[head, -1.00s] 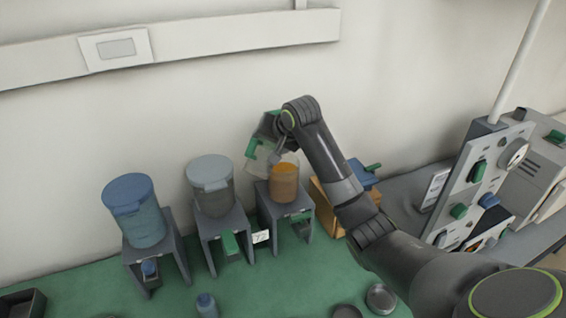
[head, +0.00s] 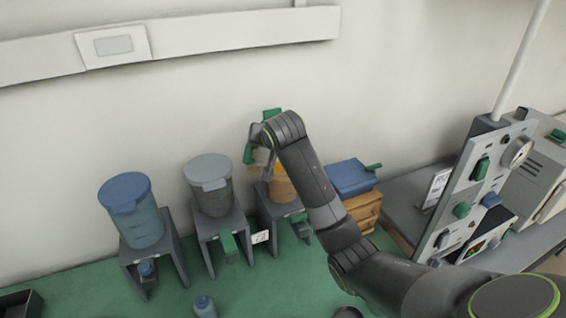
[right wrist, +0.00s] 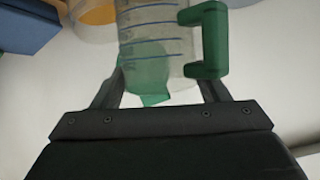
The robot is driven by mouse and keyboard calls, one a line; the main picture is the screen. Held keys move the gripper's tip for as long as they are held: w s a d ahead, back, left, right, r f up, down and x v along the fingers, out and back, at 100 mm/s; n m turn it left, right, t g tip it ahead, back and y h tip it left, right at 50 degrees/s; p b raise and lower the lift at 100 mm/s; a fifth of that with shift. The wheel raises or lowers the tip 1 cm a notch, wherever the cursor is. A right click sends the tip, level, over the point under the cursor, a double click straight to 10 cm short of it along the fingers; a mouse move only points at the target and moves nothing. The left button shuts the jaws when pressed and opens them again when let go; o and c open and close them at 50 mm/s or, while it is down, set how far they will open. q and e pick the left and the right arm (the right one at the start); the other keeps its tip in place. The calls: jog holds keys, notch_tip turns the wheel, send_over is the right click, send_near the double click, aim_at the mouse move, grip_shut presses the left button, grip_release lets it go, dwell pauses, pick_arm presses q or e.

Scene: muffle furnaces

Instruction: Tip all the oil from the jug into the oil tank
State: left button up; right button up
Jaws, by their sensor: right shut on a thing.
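The jug (right wrist: 158,38) is clear with blue level lines, a green handle (right wrist: 212,40) and another green part at its near end. My right gripper (right wrist: 158,95) is shut on it. No oil shows in the visible part of the jug. In the head view the jug (head: 261,156) is above and beside the oil tank (head: 284,186), partly hidden by my right gripper (head: 257,136). The tank holds orange oil and stands on a grey stand; my arm hides part of it. Its round rim (right wrist: 95,15) shows in the right wrist view. My left gripper is out of view.
A blue lidded tank (head: 131,212) and a grey lidded tank (head: 212,187) stand on grey stands to the left. A wooden box (head: 366,211) with a blue top is right of the oil tank. A control panel (head: 470,190) stands further right.

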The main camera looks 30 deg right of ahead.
jog(key=h+b, duration=0.1)
jog(key=f+n+t+b, duration=0.1)
jog(key=b, duration=0.1)
jog(key=shift+s+a+f+t+h, duration=0.1)
jog(key=shift+a+f+t+h, duration=0.05)
jog(key=shift+a+t+h, duration=0.2)
jog(key=shift+n+t+h+b, duration=0.25)
jog(key=shift+n+h+b, duration=0.1)
jog(key=shift+b, duration=0.45)
jog(key=shift+d+r, duration=0.1)
jog(key=shift+r, duration=0.1)
notch_tip(320, 180, up, 5)
jog(key=p, duration=0.5)
jog(key=shift+f, duration=0.1)
